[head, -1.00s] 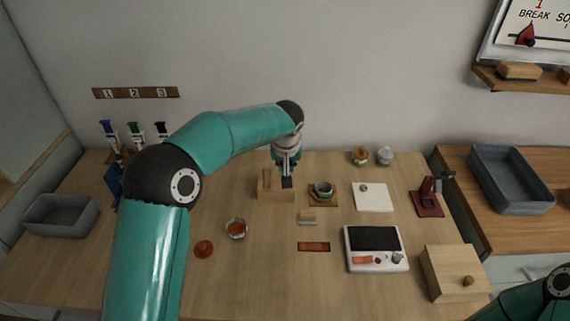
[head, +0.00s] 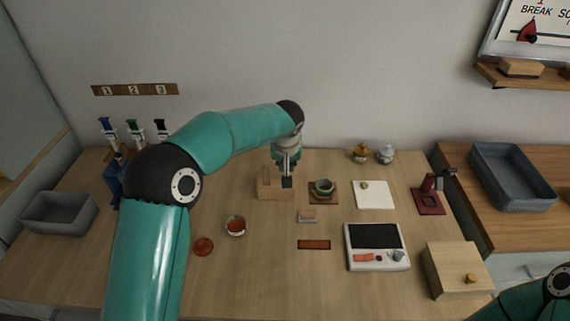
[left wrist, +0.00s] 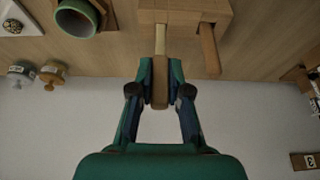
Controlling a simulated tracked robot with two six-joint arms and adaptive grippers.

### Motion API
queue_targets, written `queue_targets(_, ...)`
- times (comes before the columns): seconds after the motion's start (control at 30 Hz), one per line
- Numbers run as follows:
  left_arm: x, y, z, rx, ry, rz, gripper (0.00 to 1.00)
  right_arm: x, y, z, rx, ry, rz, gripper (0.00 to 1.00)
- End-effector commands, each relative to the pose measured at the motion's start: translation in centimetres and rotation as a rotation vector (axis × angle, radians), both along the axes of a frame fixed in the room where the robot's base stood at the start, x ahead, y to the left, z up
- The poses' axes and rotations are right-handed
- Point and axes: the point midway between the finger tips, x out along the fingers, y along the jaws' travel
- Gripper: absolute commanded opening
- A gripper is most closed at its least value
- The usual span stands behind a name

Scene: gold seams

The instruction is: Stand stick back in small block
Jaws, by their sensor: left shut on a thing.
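The small wooden block (head: 275,193) stands on the table, and its near face shows at the top of the left wrist view (left wrist: 185,14). My left gripper (head: 288,181) is over the block's right part. In the left wrist view my left gripper (left wrist: 160,82) is shut on a stick (left wrist: 160,92) with a brown grip and a paler shaft. The shaft points to the block and meets its edge in the picture; I cannot tell whether it is inside a hole. Another wooden stick (left wrist: 209,50) stands at the block's other side. My right gripper is out of view.
A green cup (head: 323,187) on a wooden coaster stands close right of the block. A small grey-and-wood piece (head: 307,217) lies in front. A white tile (head: 373,195) and a scale (head: 376,250) are farther right.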

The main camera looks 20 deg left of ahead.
Motion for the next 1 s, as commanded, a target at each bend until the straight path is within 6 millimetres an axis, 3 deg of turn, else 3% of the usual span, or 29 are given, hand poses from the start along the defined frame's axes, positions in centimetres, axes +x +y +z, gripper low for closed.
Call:
queue_targets(0.6, 0.0, 0.0, -1.6, 0.0, 0.0, 0.0, 0.0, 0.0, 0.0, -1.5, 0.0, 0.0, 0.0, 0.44)
queue_targets(1.0, 0.0, 0.0, -1.6, 0.0, 0.0, 0.0, 0.0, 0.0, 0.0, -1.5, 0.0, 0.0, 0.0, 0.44)
